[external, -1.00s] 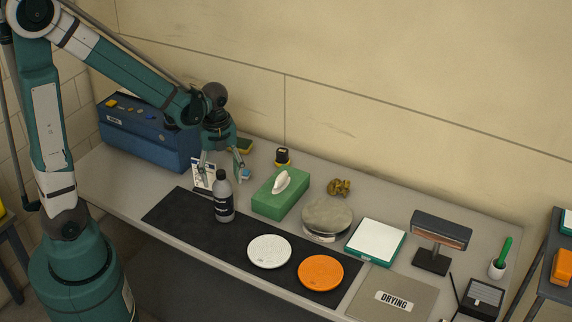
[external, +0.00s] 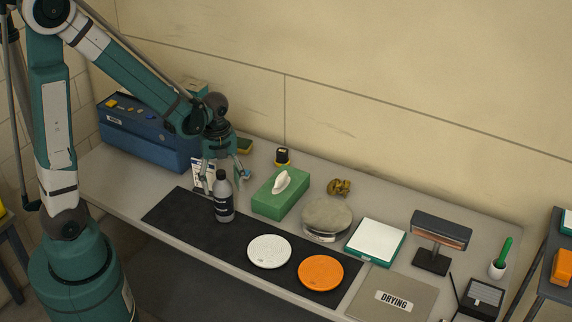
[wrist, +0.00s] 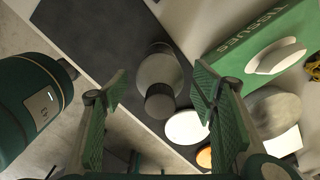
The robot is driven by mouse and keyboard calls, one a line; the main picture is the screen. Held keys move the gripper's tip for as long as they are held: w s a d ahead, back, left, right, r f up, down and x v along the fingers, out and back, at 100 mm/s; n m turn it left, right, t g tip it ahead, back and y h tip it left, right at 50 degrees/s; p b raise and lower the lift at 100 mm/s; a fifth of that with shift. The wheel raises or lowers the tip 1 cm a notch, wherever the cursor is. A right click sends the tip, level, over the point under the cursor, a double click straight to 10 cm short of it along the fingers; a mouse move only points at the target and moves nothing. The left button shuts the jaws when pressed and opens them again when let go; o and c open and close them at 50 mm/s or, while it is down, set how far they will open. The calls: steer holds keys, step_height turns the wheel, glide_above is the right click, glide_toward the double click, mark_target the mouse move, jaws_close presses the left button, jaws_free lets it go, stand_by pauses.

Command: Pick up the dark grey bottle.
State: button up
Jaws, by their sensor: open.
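In the wrist view the bottle (wrist: 160,72) shows from above, lying between and beyond the two fingers. In the wrist view the green fingers of my gripper (wrist: 158,100) are spread wide on either side of the bottle's cap. I see no contact between the fingers and the bottle.
A green tissue box (external: 275,203) stands close to the right of the bottle. A white disc (external: 269,251) and an orange disc (external: 321,272) lie on the black mat (external: 170,212). A blue toolbox (external: 150,140) stands at the back left, and a card stands behind my gripper.

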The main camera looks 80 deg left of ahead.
mark_target(221, 172)
steer(key=shift+f, duration=1.45)
steer(key=c, duration=1.2)
steer(key=shift+r, duration=0.2)
steer(key=shift+r, duration=4.8)
